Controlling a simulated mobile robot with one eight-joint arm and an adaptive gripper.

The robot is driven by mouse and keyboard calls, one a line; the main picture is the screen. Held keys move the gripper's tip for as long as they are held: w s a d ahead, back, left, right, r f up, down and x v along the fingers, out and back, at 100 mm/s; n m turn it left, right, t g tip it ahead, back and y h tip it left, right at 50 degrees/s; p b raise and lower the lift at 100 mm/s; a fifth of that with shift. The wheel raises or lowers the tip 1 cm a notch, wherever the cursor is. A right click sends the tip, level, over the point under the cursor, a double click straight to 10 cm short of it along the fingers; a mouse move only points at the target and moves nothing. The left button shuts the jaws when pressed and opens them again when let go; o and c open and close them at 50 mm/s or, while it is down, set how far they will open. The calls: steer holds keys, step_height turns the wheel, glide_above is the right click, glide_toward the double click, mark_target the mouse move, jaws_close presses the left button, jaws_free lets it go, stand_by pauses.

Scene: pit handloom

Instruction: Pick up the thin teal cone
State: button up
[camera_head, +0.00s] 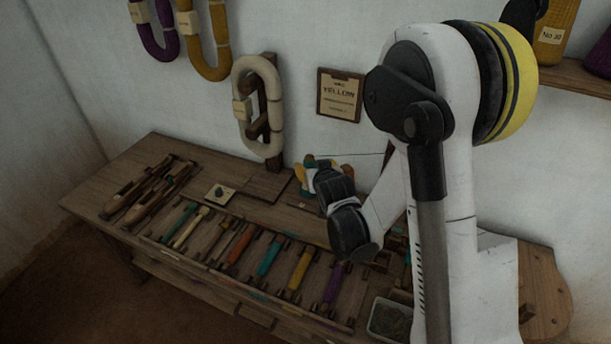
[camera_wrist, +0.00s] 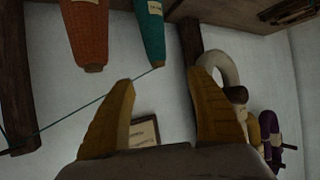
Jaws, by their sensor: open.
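The teal cone (camera_wrist: 154,36) is slim with a cream label and shows upside down at the top of the wrist view, narrow tip pointing down the picture. Its upper edge in that view is cut off by the frame. A thin teal thread runs from its tip toward the lower left. My gripper (camera_wrist: 163,80) is open, and its two yellow fingers stand apart with nothing between them. The cone's tip appears between and just beyond the fingertips; I see no contact. In the head view my gripper (camera_head: 312,168) is over the back of the table, mostly hiding the cones.
An orange cone (camera_wrist: 88,35) stands close beside the teal one. A dark post (camera_wrist: 190,50) rises on the other side. In the head view a white hank (camera_head: 243,82) hangs left of my gripper, and colored bobbins (camera_head: 270,256) fill the table's front. A sign (camera_head: 340,95) is on the wall.

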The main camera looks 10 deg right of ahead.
mark_target(311, 163)
steer(key=x, duration=0.2)
steer(key=p+x, duration=0.1)
steer(key=x, duration=0.1)
steer(key=f+p+x, duration=0.1)
steer(key=x, duration=0.1)
steer(key=shift+a+f, duration=0.15)
steer(key=shift+f, duration=0.1)
steer(key=x, duration=0.1)
steer(key=b+x, duration=0.1)
steer(key=x, duration=0.1)
steer(key=b+x, duration=0.1)
steer(key=x, duration=0.1)
steer(key=shift+d, duration=0.35)
steer(key=shift+w, duration=0.3)
steer(key=shift+r, duration=0.1)
jaws_close()
